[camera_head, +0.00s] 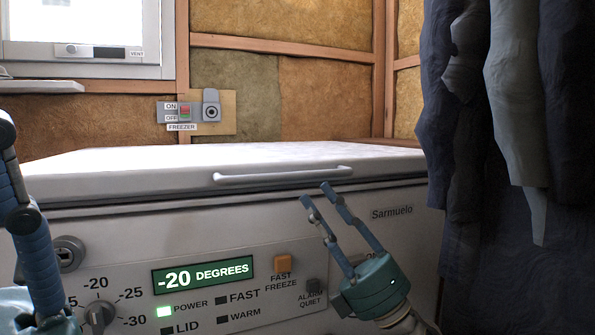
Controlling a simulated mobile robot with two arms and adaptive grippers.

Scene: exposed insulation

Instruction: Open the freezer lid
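The white chest freezer (240,230) fills the middle of the head view, and its lid (180,163) lies flat and closed on top. A white bar handle (283,176) runs along the lid's front edge. My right gripper (317,193) is in front of the freezer, just below the handle's right part. Its two blue fingers are apart with nothing between them, and I cannot tell whether a fingertip touches the handle or lid edge. My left arm shows at the left edge, with its gripper partly cut off, so its finger state is unclear.
The front panel has a green display (203,274) reading -20 degrees, an orange fast freeze button (283,264) and a dial (98,315). A lock (68,254) sits at the left. Dark clothes (500,130) hang close at the right. A freezer switch (185,112) is on the back wall.

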